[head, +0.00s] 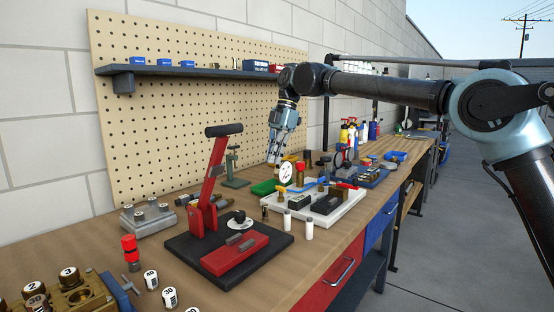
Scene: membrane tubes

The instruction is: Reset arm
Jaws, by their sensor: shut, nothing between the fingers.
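My gripper (273,160) hangs pointing down in the head view, above the back middle of the workbench (310,255). Its fingers are together and hold nothing. My arm reaches in from the right at shelf height. Below and just right of the fingertips is a white board (345,207) with a round white gauge (286,172) and small fittings. The fingertips look close to the gauge, but I cannot tell the exact gap. A red lever press (208,185) on a dark base stands to the left of the gripper, apart from it.
A pegboard (150,110) with a dark shelf (190,72) stands behind the bench. Numbered cylinders (151,279) and a brass block (75,296) are at front left. Bottles (352,133) stand farther back.

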